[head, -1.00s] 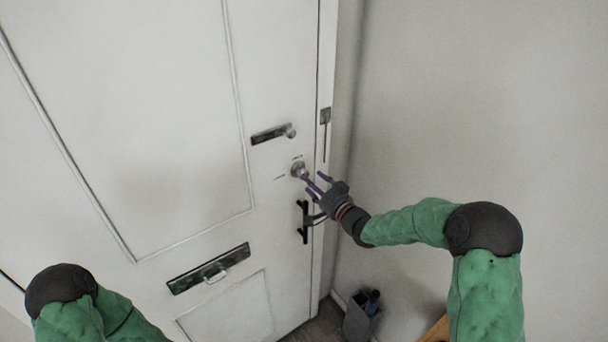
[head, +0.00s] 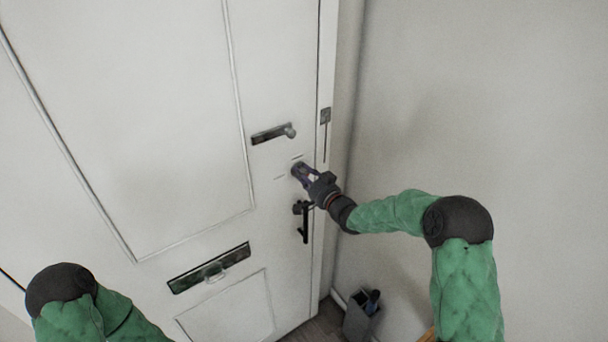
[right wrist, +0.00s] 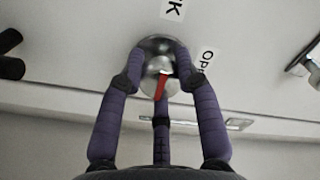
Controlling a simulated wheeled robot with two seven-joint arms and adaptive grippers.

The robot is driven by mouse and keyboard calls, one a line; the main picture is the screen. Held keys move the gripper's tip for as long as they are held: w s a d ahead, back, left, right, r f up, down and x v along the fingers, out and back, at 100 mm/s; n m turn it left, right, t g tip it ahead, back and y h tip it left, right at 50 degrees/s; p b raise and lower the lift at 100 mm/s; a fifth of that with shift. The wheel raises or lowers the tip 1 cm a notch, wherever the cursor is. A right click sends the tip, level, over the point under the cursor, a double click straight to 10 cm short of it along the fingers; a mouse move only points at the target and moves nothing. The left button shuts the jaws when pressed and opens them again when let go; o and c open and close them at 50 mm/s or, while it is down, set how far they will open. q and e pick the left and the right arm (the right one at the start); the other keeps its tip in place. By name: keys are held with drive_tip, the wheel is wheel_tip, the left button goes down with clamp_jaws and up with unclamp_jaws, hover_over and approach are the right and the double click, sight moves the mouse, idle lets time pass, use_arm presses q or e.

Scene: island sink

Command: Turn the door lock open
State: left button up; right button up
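The white door (head: 150,130) stands closed and fills the left and middle of the head view. Its round silver door lock (head: 297,168) is near the right edge, mostly hidden by my right gripper (head: 303,173). In the right wrist view the lock knob (right wrist: 157,68) has a red mark, and two purple fingers of the right gripper (right wrist: 160,62) bend in on either side of it. The third finger comes from below. The fingers look closed in around the knob; exact contact is hard to see. My left gripper is out of view.
A letter slot (head: 208,268) is lower left. Labels, one reading "Op", sit beside the lock. A grey bin (head: 361,315) stands by the bare right wall.

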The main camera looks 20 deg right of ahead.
drive_tip(key=shift+n+b, duration=0.4)
drive_tip(key=shift+b, duration=0.3)
drive_tip(key=n+b, duration=1.2)
drive_tip(key=b, duration=0.2)
drive_tip(key=n+b, duration=0.2)
drive_tip(key=shift+r+n, duration=0.1)
drive_tip(key=shift+n, duration=0.2)
drive_tip(key=shift+r+n+b, duration=0.1)
drive_tip(key=shift+n+b, duration=1.1)
drive_tip(key=shift+n, duration=0.1)
drive_tip(key=o, duration=0.9)
drive_tip(key=shift+o, duration=1.3)
